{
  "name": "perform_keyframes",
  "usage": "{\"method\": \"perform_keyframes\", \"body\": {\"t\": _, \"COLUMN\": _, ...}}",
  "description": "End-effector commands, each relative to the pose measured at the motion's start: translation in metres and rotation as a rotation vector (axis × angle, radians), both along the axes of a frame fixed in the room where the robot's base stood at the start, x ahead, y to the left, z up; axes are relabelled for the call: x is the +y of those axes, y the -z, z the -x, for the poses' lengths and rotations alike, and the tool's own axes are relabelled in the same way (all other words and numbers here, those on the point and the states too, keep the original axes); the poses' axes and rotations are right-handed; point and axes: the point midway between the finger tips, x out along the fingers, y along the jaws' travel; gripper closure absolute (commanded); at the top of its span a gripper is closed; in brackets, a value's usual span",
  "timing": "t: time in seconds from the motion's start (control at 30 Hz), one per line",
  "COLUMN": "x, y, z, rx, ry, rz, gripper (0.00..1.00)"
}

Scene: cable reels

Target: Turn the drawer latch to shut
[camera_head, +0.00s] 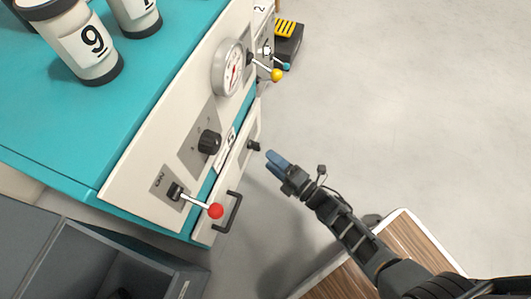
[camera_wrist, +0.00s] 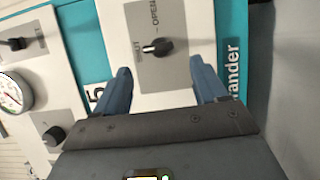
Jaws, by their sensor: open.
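The drawer latch is a small dark knob (camera_head: 254,146) on the pale drawer front (camera_head: 232,177). In the wrist view the latch (camera_wrist: 160,46) sits on a grey plate marked OPEN above it and SHUT to its left. It lies roughly crosswise, with a lighter end toward the SHUT mark. Its exact setting is hard to tell. My gripper (camera_head: 277,160) is open and empty, just right of the latch in the head view. In the wrist view its blue fingertips (camera_wrist: 163,75) are spread on either side, below the latch in the picture, with no visible contact.
A black drawer handle (camera_head: 233,212) and a red-tipped lever (camera_head: 215,211) are nearby. A dark dial knob (camera_head: 209,142), a gauge (camera_head: 228,68) and a yellow-tipped lever (camera_head: 277,75) line the cabinet. A wood-topped box (camera_head: 345,275) stands under my arm. Floor to the right is clear.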

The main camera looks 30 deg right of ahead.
Motion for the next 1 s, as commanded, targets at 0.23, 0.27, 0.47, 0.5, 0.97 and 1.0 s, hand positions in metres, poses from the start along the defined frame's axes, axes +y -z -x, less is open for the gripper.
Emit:
{"method": "perform_keyframes", "body": {"t": 0.23, "x": -0.007, "y": -0.001, "z": 0.027, "rx": -0.001, "ry": -0.001, "rz": 0.001, "gripper": 0.28}}
{"method": "perform_keyframes", "body": {"t": 0.27, "x": -0.007, "y": 0.000, "z": 0.029, "rx": -0.001, "ry": -0.001, "rz": 0.001, "gripper": 0.28}}
{"method": "perform_keyframes", "body": {"t": 0.47, "x": -0.007, "y": 0.000, "z": 0.030, "rx": -0.001, "ry": -0.001, "rz": 0.001, "gripper": 0.28}}
{"method": "perform_keyframes", "body": {"t": 0.5, "x": -0.007, "y": 0.000, "z": 0.030, "rx": -0.001, "ry": -0.001, "rz": 0.001, "gripper": 0.28}}
{"method": "perform_keyframes", "body": {"t": 0.97, "x": -0.006, "y": -0.002, "z": 0.037, "rx": 0.006, "ry": 0.006, "rz": -0.018, "gripper": 0.28}}
{"method": "perform_keyframes", "body": {"t": 1.0, "x": -0.006, "y": -0.004, "z": 0.042, "rx": 0.015, "ry": 0.014, "rz": -0.037, "gripper": 0.28}}
